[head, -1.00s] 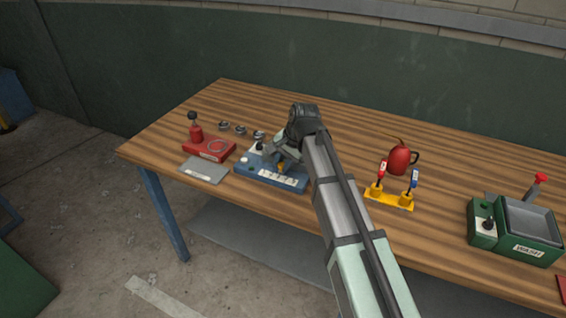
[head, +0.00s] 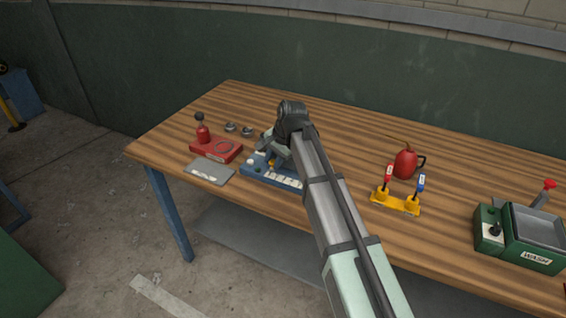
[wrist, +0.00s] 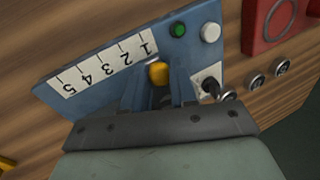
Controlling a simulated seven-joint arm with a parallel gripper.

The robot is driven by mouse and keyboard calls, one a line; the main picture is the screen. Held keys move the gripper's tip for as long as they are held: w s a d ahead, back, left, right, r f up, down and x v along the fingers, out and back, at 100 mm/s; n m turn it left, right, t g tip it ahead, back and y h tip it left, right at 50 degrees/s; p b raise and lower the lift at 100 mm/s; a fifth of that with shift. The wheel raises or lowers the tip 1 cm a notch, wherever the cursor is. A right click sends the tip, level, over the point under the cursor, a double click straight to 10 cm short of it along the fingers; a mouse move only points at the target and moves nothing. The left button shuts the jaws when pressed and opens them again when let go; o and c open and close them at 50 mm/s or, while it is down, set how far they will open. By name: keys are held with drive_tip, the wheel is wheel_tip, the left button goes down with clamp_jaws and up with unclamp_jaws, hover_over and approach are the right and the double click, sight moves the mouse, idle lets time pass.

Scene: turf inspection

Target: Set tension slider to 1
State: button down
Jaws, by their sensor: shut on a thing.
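The blue tension panel (head: 249,171) lies on the wooden table, left of my arm in the head view. In the wrist view the panel (wrist: 62,84) shows a white scale (wrist: 100,68) numbered 1 to 5. The yellow slider knob (wrist: 158,73) is beside the mark 1, at that end of the scale. My gripper (wrist: 158,82) is shut on the knob, with a finger on each side of it. In the head view my gripper (head: 275,158) is over the panel, and my arm hides part of the panel.
A green button (wrist: 178,30), a white button (wrist: 210,32) and a black toggle (wrist: 211,88) are on the panel near the 1 end. A red unit (head: 214,150) and a grey plate (head: 209,171) are to the left. A yellow stand (head: 396,204) and green wash box (head: 521,240) are to the right.

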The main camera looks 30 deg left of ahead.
drive_tip(key=shift+a, duration=0.25)
drive_tip(key=c, duration=0.9)
unclamp_jaws()
drive_tip(key=v, duration=1.3)
drive_tip(key=shift+r, duration=0.4)
drive_tip(key=shift+d, duration=0.2)
